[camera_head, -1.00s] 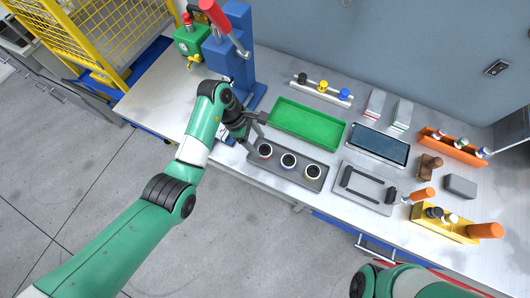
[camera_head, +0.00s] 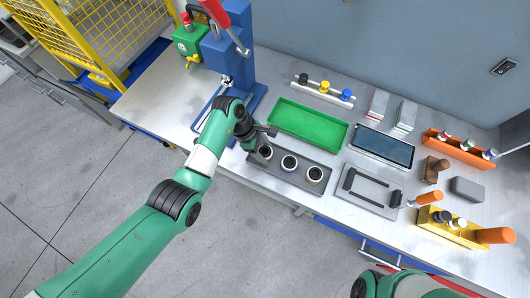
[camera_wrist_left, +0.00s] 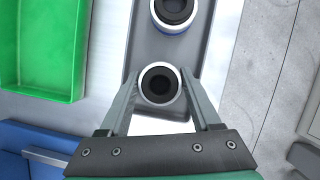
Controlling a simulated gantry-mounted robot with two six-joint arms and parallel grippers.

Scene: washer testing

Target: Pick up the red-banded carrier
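My left gripper (camera_head: 270,140) is at the leftmost carrier (camera_head: 265,153). In the left wrist view, the open fingers of the left gripper (camera_wrist_left: 160,78) reach down on both sides of this carrier (camera_wrist_left: 160,84), with little space beside it. Its band colour is hidden, so I cannot confirm that it is red. My right gripper is out of view.
A green tray (camera_head: 335,133) lies behind the carriers, and a blue press (camera_head: 228,55) stands to the left. A grey fixture (camera_head: 370,190) with dark bars lies right of the carrier tray. An orange rack (camera_head: 455,148) and a yellow holder (camera_head: 435,222) are farther right.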

